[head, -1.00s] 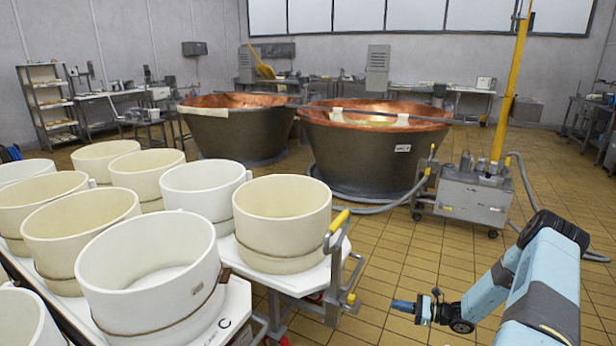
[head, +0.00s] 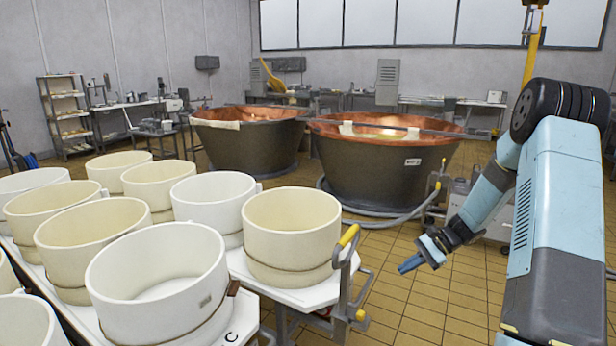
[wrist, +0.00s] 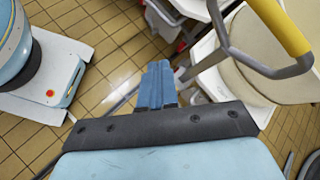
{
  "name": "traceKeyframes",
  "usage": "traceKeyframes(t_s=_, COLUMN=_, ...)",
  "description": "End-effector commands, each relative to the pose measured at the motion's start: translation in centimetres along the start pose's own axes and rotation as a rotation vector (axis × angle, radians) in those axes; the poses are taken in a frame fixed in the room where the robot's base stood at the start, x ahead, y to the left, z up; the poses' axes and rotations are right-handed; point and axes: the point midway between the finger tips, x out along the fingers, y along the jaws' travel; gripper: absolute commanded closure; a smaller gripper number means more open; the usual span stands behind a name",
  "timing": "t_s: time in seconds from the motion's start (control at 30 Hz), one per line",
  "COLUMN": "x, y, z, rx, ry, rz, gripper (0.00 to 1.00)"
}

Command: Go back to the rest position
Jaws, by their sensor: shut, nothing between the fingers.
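My gripper (head: 410,263) is in the head view, right of the cart's yellow-gripped handle and in front of the right vat. Its blue fingers are together and empty, pointing down and to the left. In the wrist view my gripper (wrist: 157,84) is shut, with the tiled floor below it. It appears apart from the cart handle (head: 352,270); the handle also shows in the wrist view (wrist: 238,52), at the upper right.
White and cream round tubs (head: 160,280) stand on white-topped carts at the left. Two copper-lined vats (head: 385,165) stand behind. A grey wheeled unit (head: 460,200) with a yellow post and hose is partly behind my arm. Yellow tiled floor (head: 440,300) lies open between cart and arm.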

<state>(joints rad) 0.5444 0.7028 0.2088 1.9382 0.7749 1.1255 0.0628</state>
Motion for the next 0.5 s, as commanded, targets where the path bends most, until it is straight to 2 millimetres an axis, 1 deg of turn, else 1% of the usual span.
traceKeyframes(t_s=0.03, x=-0.6, y=-0.4, z=1.5, rx=-0.033, ry=0.025, rz=0.025, gripper=1.0)
traceKeyframes(t_s=0.1, x=-1.1, y=-0.7, z=3.3, rx=-0.073, ry=0.055, rz=0.06, gripper=1.0)
traceKeyframes(t_s=0.3, x=-2.8, y=-1.1, z=8.4, rx=-0.189, ry=0.146, rz=0.154, gripper=1.0)
traceKeyframes(t_s=0.5, x=-4.3, y=-1.1, z=13.5, rx=-0.303, ry=0.236, rz=0.238, gripper=1.0)
